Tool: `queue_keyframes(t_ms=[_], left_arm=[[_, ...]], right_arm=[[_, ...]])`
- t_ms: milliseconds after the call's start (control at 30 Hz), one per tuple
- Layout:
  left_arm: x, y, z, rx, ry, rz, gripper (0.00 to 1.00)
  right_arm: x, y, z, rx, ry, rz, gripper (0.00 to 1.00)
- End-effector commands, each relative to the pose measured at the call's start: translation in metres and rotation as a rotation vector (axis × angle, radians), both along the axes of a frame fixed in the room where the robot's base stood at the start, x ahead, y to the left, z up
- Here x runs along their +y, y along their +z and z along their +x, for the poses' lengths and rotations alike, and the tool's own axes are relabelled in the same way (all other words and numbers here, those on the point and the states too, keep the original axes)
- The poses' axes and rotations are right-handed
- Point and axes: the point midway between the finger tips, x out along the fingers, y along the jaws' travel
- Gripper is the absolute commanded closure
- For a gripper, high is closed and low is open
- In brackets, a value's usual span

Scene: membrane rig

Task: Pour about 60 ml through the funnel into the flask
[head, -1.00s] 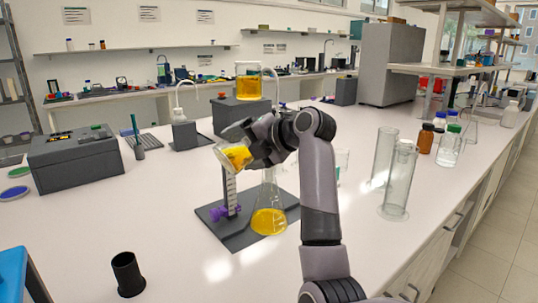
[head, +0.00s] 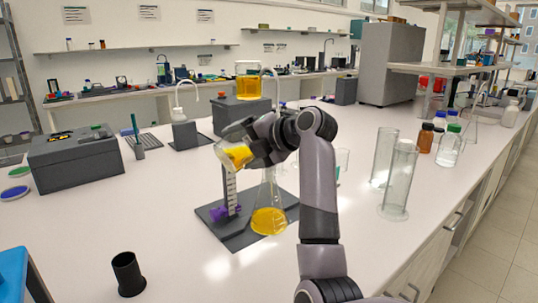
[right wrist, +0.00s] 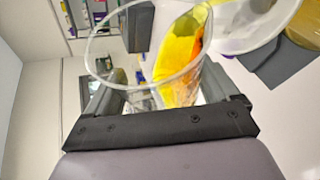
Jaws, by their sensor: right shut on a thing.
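My right gripper (head: 248,150) is shut on a clear beaker (head: 232,155) of yellow-orange liquid, held tilted above the flask's stand. In the right wrist view the beaker (right wrist: 150,48) shows its open rim, with the liquid lying along one side. A white rim, probably the funnel (right wrist: 243,28), is beside the beaker's mouth there. In the head view the gripper hides the funnel. The conical flask (head: 268,221) stands upright on a dark base, with orange liquid in its lower part. No stream can be made out. My left gripper is not in view.
The dark base (head: 240,238) carries an upright white scale (head: 230,188) with a purple part. Another beaker of orange liquid (head: 248,85) stands on a grey box behind. Tall glass cylinders (head: 399,180) stand right, a black cup (head: 127,274) front left. The front middle bench is clear.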

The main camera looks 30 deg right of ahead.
Motion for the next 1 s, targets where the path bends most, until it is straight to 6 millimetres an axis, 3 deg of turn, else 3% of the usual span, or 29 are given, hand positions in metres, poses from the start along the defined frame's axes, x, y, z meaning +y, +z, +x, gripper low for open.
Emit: queue_keyframes(t_ms=[800, 1000], left_arm=[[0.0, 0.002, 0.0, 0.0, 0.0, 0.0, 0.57], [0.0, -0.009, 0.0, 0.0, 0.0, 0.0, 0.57]], right_arm=[[-0.001, 0.003, 0.0, -0.001, 0.0, 0.024, 0.55], [-0.001, -0.013, 0.0, -0.005, -0.008, -0.169, 0.55]])
